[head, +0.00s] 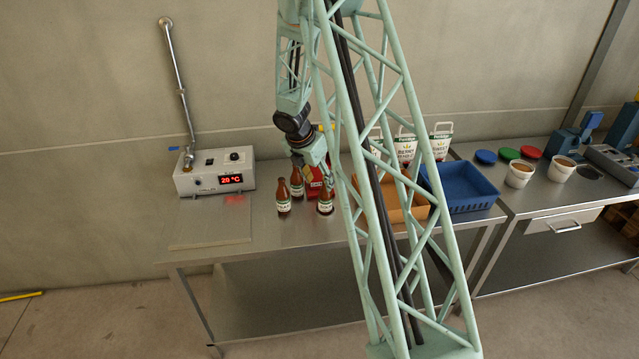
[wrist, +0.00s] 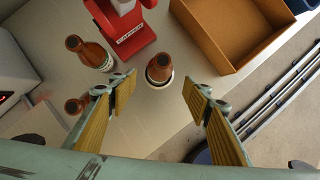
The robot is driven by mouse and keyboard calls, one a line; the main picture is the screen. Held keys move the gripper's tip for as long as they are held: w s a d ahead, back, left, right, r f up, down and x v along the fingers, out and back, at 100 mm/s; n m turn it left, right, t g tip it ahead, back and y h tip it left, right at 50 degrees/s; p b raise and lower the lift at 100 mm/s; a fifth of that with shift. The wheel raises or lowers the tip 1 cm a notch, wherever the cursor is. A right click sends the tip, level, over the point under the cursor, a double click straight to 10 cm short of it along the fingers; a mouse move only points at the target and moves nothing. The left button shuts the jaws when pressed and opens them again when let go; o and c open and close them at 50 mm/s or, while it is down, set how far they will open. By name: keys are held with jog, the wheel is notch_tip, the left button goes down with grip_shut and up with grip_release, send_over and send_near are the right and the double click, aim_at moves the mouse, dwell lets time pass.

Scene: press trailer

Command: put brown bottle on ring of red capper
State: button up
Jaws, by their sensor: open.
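Three brown bottles with white labels stand upright on the steel table. One brown bottle (wrist: 159,70) is ahead of my gripper (wrist: 160,84), centred between its spread, empty fingers; it is the right bottle (head: 325,203) in the head view. A second bottle (wrist: 92,54) and a third bottle (wrist: 77,105) stand left of the fingers in the wrist view. In the head view they show as the bottles (head: 297,183) and (head: 283,198). The red capper (wrist: 130,36) stands just beyond the bottles; its ring cannot be made out. My arm partly hides the capper in the head view.
An orange-brown box (wrist: 230,32) lies right of the capper, with a blue bin (head: 462,187) farther right. A control box (head: 214,175) with a red display stands at the left. White bags (head: 441,141) stand behind the bins. The table front left is mostly clear.

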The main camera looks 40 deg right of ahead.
jog(key=shift+r, duration=0.1)
dwell(0.6)
jog(key=s+a+r+m, duration=0.45)
jog(key=a+r, duration=0.25)
jog(key=r, duration=0.3)
jog(key=s+a+r+m+t, duration=0.1)
jog(key=s+a+r+m, duration=0.2)
jog(key=s+a+r, duration=0.5)
jog(key=s+a+r+m, duration=0.3)
jog(key=a+r+m, duration=0.15)
jog(key=r, duration=0.75)
jog(key=s+a+r+m+y, duration=0.1)
jog(key=s+a+r+m, duration=0.1)
jog(key=s+a, duration=0.5)
jog(key=s+a+r+m+t+y, duration=0.1)
jog(key=s+a+r+m+y, duration=0.1)
jog(key=s+a, duration=0.5)
jog(key=s+a+r+m+y, duration=0.1)
jog(key=s+a+r+m, duration=0.3)
jog(key=s, duration=1.2)
jog(key=a+m, duration=0.1)
jog(key=a, duration=0.2)
jog(key=shift+s+a+t, duration=0.25)
jog(key=shift+t, duration=0.15)
